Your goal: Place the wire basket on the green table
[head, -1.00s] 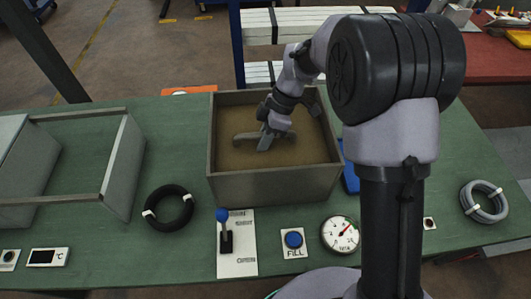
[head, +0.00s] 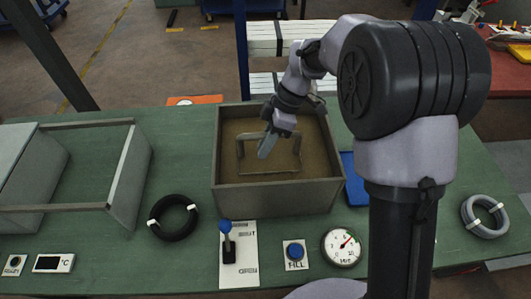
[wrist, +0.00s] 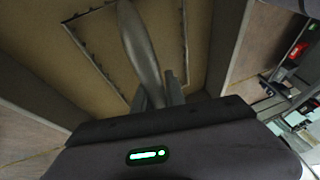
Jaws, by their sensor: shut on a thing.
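The wire basket (head: 268,173) sits inside a square grey-brown tank (head: 275,200) filled with a tan, murky content. Its upright handle and a thin rim outline show; its lower part is hidden. My gripper (head: 267,147) reaches down into the tank and is shut on the basket's handle. The wrist view shows the fingers (wrist: 152,92) over the basket's thin dark rim (wrist: 92,60). The tank stands on the green table (head: 110,240).
A grey open frame box (head: 128,175) stands at left. A black cable coil (head: 173,218), lever panel (head: 238,255), FILL button (head: 295,253) and gauge (head: 343,247) lie in front. A blue item (head: 355,180) is right of the tank. A grey coil (head: 485,215) lies far right. Bare table shows between them.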

